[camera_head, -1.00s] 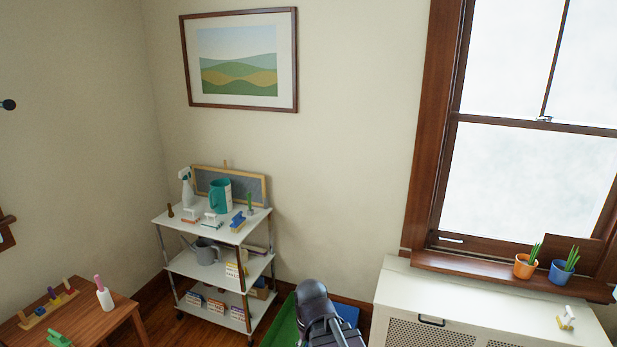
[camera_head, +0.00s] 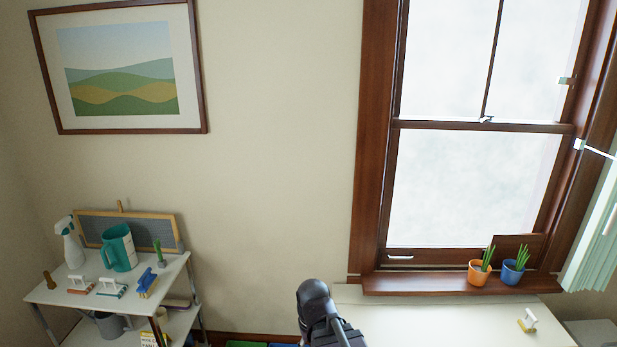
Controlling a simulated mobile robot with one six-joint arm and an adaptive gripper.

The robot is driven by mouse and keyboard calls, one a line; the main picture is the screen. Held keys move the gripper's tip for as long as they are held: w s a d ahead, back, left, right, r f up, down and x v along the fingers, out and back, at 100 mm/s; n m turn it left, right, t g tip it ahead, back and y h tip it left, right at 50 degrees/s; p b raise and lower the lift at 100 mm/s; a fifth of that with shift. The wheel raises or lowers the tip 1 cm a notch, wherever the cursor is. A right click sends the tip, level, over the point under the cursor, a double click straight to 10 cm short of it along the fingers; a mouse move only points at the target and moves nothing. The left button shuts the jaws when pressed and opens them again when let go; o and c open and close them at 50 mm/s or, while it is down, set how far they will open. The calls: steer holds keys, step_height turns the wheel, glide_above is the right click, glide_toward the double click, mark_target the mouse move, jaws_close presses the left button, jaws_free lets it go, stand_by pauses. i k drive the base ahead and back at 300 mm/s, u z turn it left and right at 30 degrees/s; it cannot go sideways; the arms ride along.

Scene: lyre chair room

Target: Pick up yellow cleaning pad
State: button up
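A small pad with a white handle and a yellow base (camera_head: 528,320) stands on the right part of the white cabinet top (camera_head: 430,322), below the window. Part of my dark arm (camera_head: 318,308) shows at the bottom middle, in front of the cabinet's left end and well left of the pad. My gripper's fingers are not in view.
An orange pot (camera_head: 480,274) and a blue pot (camera_head: 512,273) with plants stand on the window sill (camera_head: 420,284). A white shelf cart (camera_head: 60,297) at left holds a spray bottle (camera_head: 70,245), teal jug (camera_head: 119,250) and other handled pads. The cabinet's middle is clear.

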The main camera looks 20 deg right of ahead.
mark_target(527, 326)
steer(key=z, duration=0.5)
steer(key=i, duration=0.65)
steer(key=z, duration=0.6)
steer(key=i, duration=0.5)
steer(key=z, duration=0.2)
